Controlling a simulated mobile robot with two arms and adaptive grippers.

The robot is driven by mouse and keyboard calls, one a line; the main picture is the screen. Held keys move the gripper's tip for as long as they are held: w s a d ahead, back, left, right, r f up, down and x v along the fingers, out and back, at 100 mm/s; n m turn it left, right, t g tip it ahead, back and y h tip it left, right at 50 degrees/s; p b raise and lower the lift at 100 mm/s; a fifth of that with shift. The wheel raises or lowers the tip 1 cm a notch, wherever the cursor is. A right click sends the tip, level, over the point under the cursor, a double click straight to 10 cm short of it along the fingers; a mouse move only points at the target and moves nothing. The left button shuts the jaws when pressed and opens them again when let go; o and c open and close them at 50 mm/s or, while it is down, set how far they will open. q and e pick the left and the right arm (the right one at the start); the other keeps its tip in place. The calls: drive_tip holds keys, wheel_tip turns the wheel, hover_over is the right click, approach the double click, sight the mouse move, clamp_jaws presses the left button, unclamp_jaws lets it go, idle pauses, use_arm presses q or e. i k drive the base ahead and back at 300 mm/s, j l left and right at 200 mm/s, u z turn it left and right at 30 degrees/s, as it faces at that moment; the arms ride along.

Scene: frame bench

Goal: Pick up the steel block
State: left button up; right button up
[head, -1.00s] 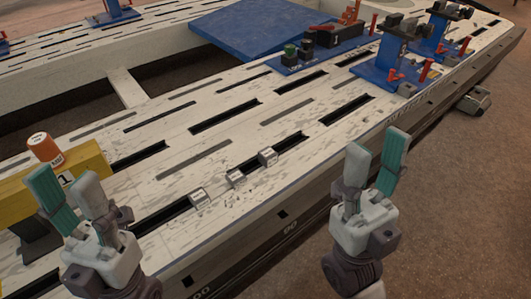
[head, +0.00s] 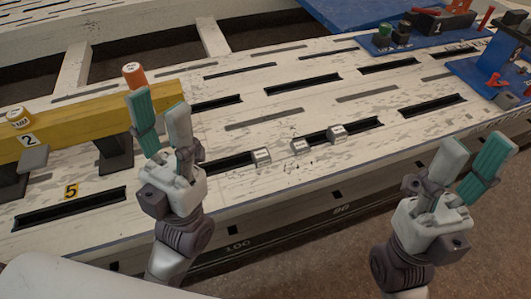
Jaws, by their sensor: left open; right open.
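Three small silvery blocks sit in a loose row on the slotted bench top in the head view: a left block (head: 261,157), a middle block (head: 300,146) and a right block (head: 337,134). Their labels are too small to read, so I cannot tell which is the steel block. My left gripper (head: 158,112) is open and empty, left of the row. My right gripper (head: 473,160) is open and empty, to the right of the row near the bench's front edge. No block is touched by either gripper.
A yellow beam (head: 85,122) on dark supports stands at the left, with an orange cylinder (head: 134,75) and a cream cylinder (head: 19,118) on it. Blue fixtures (head: 490,75) stand at the back right. The bench top (head: 270,100) between is mostly clear, with dark slots.

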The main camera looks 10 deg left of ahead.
sight(261, 157)
drive_tip(key=i+l, duration=0.3)
drive_tip(key=l, duration=0.15)
drive_tip(key=u, duration=0.4)
drive_tip(key=l+u, duration=0.15)
drive_tip(key=u, duration=0.2)
drive_tip(key=i+l+u, duration=0.1)
drive_tip(key=u, duration=0.3)
drive_tip(key=l+u, duration=0.1)
drive_tip(key=u, duration=0.3)
